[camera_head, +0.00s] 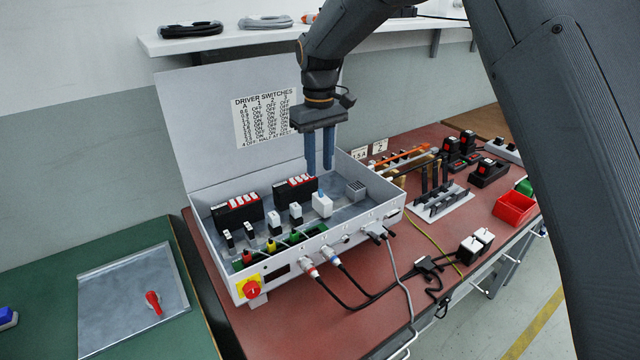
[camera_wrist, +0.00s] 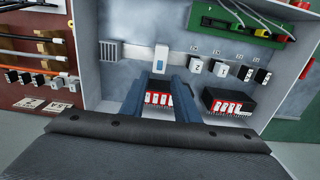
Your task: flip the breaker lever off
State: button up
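The likely breaker is a white block with a blue part (camera_head: 322,203) in the open grey control box (camera_head: 360,222). It also shows in the wrist view (camera_wrist: 162,55), just past the fingertips and roughly in line with the gap between them. I cannot tell which way its lever points. My gripper (camera_head: 319,170) hangs over the box with its two blue fingers pointing down, above the breaker.
Black driver modules with red and white switches (camera_head: 237,213) and smaller white blocks (camera_head: 296,211) stand beside the breaker. The raised lid (camera_head: 200,110) rises behind. A red-yellow knob (camera_head: 252,289) and plugged cables (camera_head: 335,262) are on the front wall. A shelf (camera_head: 240,40) runs above.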

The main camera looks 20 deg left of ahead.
aim_at(320, 189)
jog(key=shift+d+f+p, duration=0.1)
jog(key=shift+f+p, duration=0.4)
jog(key=shift+f, duration=2.7)
grip_shut()
